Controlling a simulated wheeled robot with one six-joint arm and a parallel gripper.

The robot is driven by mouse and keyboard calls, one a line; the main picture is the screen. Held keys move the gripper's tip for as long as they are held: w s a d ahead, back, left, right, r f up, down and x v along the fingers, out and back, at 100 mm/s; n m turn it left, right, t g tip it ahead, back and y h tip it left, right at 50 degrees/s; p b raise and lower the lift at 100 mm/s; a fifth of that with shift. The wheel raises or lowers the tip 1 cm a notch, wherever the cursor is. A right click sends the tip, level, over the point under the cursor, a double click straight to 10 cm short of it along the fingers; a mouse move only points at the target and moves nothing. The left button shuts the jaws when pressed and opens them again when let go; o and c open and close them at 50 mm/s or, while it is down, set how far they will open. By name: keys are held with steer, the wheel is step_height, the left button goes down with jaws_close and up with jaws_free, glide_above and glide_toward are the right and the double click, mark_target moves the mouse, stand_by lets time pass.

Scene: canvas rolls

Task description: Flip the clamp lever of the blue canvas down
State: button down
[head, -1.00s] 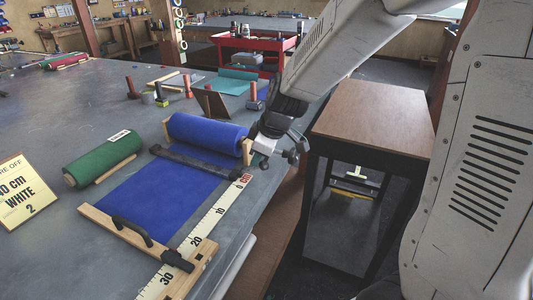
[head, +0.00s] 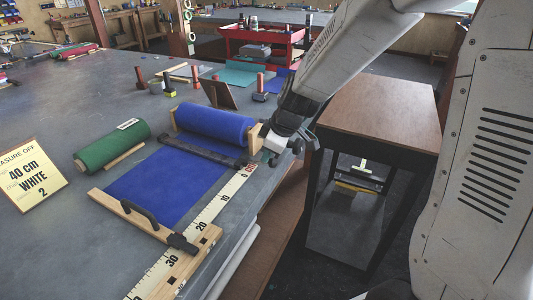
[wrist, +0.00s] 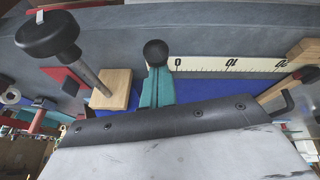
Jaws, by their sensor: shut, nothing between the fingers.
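The blue canvas roll (head: 214,122) lies across the table between wooden ends, its sheet (head: 155,187) spread toward the front. A black clamp bar (head: 199,151) crosses the sheet just in front of the roll. My gripper (head: 272,156) is at the bar's right end, by the ruler's zero. In the wrist view its teal fingers (wrist: 157,87) are together, with nothing held. A black ball (wrist: 155,52), apparently the clamp lever's knob, shows at the fingertips; I cannot tell whether they touch. The lever's arm is hidden, so its angle is unclear.
A large black knob on a metal rod (wrist: 48,35) stands beside a wooden block (wrist: 112,89). A wood-topped side table (head: 376,112) stands right, across a gap.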

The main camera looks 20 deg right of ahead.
steer(key=shift+s+d+f, duration=0.25)
steer(key=shift+s+f, duration=0.2)
steer(key=shift+f, duration=0.1)
steer(key=s+v, duration=0.1)
steer(key=v, duration=1)
steer(key=shift+s+d, duration=0.4)
steer(key=shift+d, duration=0.1)
steer(key=s+d+r+m+g+h, duration=0.1)
steer(key=s+m, duration=0.4)
steer(key=s, duration=0.6)
steer(key=s+r+m+g+h, duration=0.1)
steer(key=s+r+m, duration=0.2)
steer(key=s, duration=0.8)
steer(key=m, duration=0.2)
steer(key=shift+d+m+h, duration=0.4)
